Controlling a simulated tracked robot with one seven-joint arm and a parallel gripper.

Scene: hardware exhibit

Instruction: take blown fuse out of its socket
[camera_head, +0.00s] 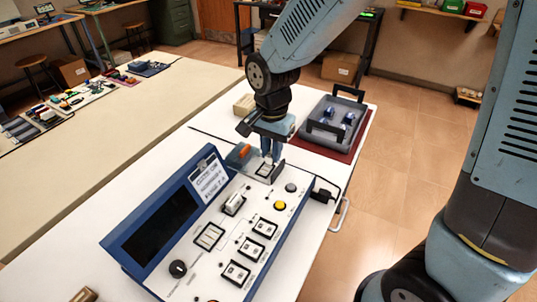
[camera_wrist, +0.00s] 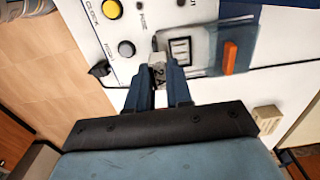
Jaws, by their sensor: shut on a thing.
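My gripper (camera_head: 271,158) points down at the far end of the blue and white test panel (camera_head: 150,232). In the wrist view its two blue fingers (camera_wrist: 164,75) are shut on a small pale fuse (camera_wrist: 157,74) marked "2A". The fuse socket (camera_wrist: 180,51), a black-framed square, shows beside the fuse with its dark slots visible. The fuse appears clear of the socket; how high above the panel it is I cannot tell. A clear cover with an orange handle (camera_wrist: 230,58) lies beside the socket; the orange part also shows in the head view (camera_head: 243,150).
A grey tray (camera_head: 318,139) with black handles and blue items stands on a red mat (camera_head: 357,142) behind the panel. A pale block (camera_head: 243,105) is left of it. A black plug with cable (camera_head: 322,194) sits at the panel's right edge.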

